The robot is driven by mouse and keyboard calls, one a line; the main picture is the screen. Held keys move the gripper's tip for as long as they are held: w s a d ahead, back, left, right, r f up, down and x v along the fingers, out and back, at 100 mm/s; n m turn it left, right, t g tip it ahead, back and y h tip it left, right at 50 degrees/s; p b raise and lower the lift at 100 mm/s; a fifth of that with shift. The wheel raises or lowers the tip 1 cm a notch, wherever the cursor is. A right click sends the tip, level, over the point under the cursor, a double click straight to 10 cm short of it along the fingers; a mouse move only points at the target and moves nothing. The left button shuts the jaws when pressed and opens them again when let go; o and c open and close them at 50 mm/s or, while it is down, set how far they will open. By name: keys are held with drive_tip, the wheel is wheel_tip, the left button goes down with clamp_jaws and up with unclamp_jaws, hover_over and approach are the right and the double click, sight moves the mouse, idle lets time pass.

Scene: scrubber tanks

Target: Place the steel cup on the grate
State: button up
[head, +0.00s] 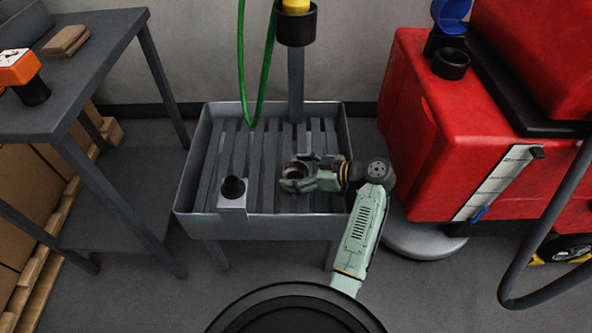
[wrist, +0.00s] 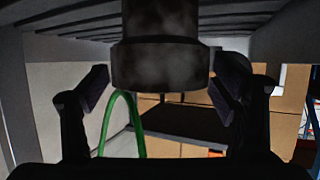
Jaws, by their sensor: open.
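The steel cup (head: 297,171) is a dark grey round cup with its open mouth showing in the head view. It is upright over the slatted grate (head: 262,150) of the grey basin, right of the middle. My gripper (head: 298,173) comes in from the right with its fingers on either side of the cup. In the wrist view, which looks upside down, the cup (wrist: 160,65) sits between the two open fingers (wrist: 162,90), with its base end toward the grate (wrist: 85,20). The base appears to rest on the slats; exact contact is hard to see.
A black cone-like piece on a pale plate (head: 232,190) stands left in the basin. A green hose (head: 242,75) hangs at the back beside a post with a black holder (head: 296,27). A red machine (head: 440,120) stands right, a grey table (head: 80,70) left.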

drive_tip(key=v, duration=0.7)
drive_tip(key=shift+d, duration=0.35)
drive_tip(key=shift+s+r, duration=0.1)
drive_tip(key=shift+s, duration=0.05)
